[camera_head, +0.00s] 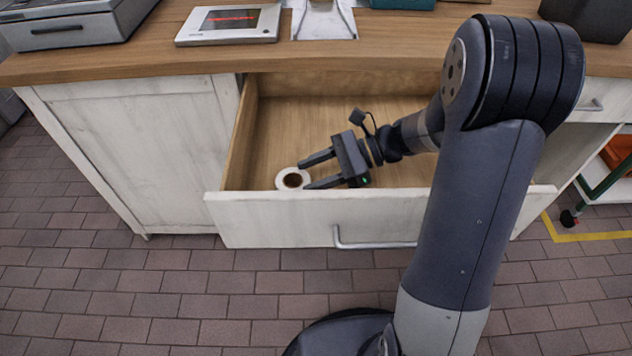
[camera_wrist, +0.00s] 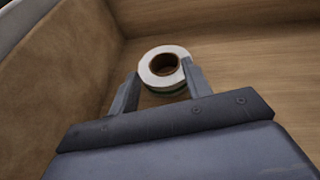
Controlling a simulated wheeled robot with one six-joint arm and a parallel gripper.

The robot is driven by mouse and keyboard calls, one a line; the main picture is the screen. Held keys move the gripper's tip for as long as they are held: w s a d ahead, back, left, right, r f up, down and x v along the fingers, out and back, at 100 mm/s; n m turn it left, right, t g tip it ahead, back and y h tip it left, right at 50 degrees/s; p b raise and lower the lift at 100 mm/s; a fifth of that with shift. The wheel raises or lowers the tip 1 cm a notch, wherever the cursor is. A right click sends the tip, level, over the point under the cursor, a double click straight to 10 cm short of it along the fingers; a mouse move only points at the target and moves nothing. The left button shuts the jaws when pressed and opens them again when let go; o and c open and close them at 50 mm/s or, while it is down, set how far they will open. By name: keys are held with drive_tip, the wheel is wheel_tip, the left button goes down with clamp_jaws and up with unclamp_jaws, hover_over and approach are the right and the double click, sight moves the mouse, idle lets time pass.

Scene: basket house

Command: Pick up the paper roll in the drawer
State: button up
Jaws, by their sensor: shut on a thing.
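The paper roll (camera_head: 293,179) is white with a brown core and sits in the front left part of the open wooden drawer (camera_head: 225,208). In the wrist view the roll (camera_wrist: 150,71) stands with its core facing up, and a green band shows low on its side. My gripper (camera_head: 304,175) reaches into the drawer from the right, with its two fingers on either side of the roll. In the wrist view my gripper (camera_wrist: 163,80) is shut on the roll between its fingertips. Whether the roll touches the drawer floor cannot be told.
The drawer's front panel and left wall are close to the roll. The rest of the drawer floor (camera_head: 300,120) is bare. The counter (camera_head: 150,50) above holds a flat device with a screen (camera_head: 230,22). A cart with green rails (camera_head: 605,180) stands at the right.

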drive_tip(key=f, duration=0.1)
drive_tip(key=s+f, duration=0.1)
drive_tip(key=f, duration=0.1)
drive_tip(key=shift+h, duration=0.3)
drive_tip(key=shift+c, duration=1)
drive_tip(key=r+p, duration=0.1)
drive_tip(key=r, duration=0.2)
drive_tip(key=r+p, duration=0.1)
drive_tip(key=r, duration=0.3)
drive_tip(key=w+r+p, duration=0.1)
drive_tip(key=r, duration=0.2)
drive_tip(key=shift+r+p, duration=0.3)
clamp_jaws()
drive_tip(key=shift+c, duration=2.4)
unclamp_jaws()
drive_tip(key=o, duration=1.7)
drive_tip(key=shift+o, duration=0.2)
